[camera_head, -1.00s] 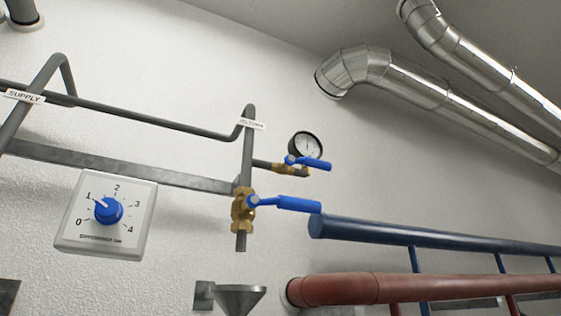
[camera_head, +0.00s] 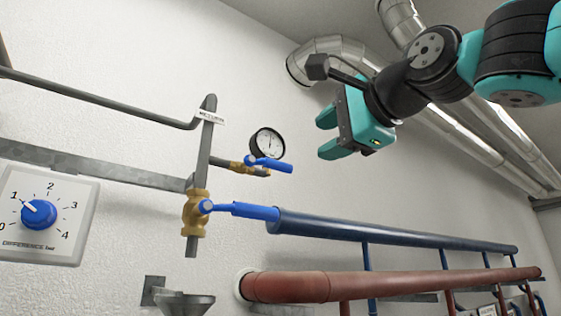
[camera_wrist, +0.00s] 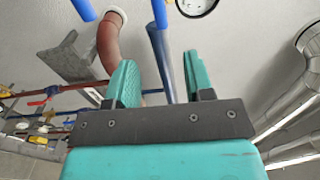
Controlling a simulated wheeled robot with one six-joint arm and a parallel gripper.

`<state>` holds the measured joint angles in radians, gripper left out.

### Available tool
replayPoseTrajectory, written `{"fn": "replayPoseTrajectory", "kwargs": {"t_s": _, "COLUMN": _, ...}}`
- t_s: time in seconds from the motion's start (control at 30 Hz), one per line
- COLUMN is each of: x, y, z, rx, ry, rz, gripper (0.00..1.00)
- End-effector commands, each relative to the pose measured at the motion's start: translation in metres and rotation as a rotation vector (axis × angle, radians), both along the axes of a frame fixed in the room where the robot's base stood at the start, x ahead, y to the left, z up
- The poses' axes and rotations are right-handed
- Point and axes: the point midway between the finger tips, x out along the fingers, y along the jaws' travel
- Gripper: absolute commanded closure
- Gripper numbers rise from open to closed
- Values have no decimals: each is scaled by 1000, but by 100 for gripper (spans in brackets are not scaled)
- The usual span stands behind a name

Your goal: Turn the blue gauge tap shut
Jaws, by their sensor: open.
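The gauge tap has a small blue lever (camera_head: 270,164) on a brass body (camera_head: 243,168), just below a round black-rimmed gauge (camera_head: 267,143). Its lever points right, roughly along its short brass branch. In the wrist view a blue lever (camera_wrist: 160,12) near the gauge (camera_wrist: 197,4) at the top edge looks like this tap; it is cut off. My gripper (camera_head: 327,134) is open and empty, to the right of the tap and slightly higher in the picture, with a gap between them. Its two teal fingers also show in the wrist view (camera_wrist: 160,62).
A larger blue-levered brass valve (camera_head: 240,209) sits below on the vertical grey pipe. A blue pipe (camera_head: 380,233) and a red pipe (camera_head: 390,287) run to the right. A funnel (camera_head: 183,303) is at the bottom. A dial box (camera_head: 75,190) is at left. Silver ducts hang behind my arm.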

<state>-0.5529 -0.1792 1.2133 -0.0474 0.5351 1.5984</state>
Motion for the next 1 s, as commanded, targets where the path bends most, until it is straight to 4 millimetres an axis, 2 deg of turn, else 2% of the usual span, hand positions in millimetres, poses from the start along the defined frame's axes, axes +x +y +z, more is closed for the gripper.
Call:
{"fn": "replayPoseTrajectory", "kwargs": {"t_s": 0.2, "x": 43, "y": 30, "z": 5, "rx": -5, "ry": 4, "rz": 1, "gripper": 52}}
{"fn": "replayPoseTrajectory", "kwargs": {"t_s": 0.5, "x": 95, "y": 64, "z": 4, "rx": -3, "ry": 1, "rz": 1, "gripper": 52}}
{"fn": "replayPoseTrajectory", "kwargs": {"t_s": 0.7, "x": 113, "y": 77, "z": 2, "rx": -4, "ry": 0, "rz": 1, "gripper": 52}}
{"fn": "replayPoseTrajectory", "kwargs": {"t_s": 1.0, "x": 117, "y": 79, "z": 0, "rx": -3, "ry": -1, "rz": 1, "gripper": 52}}
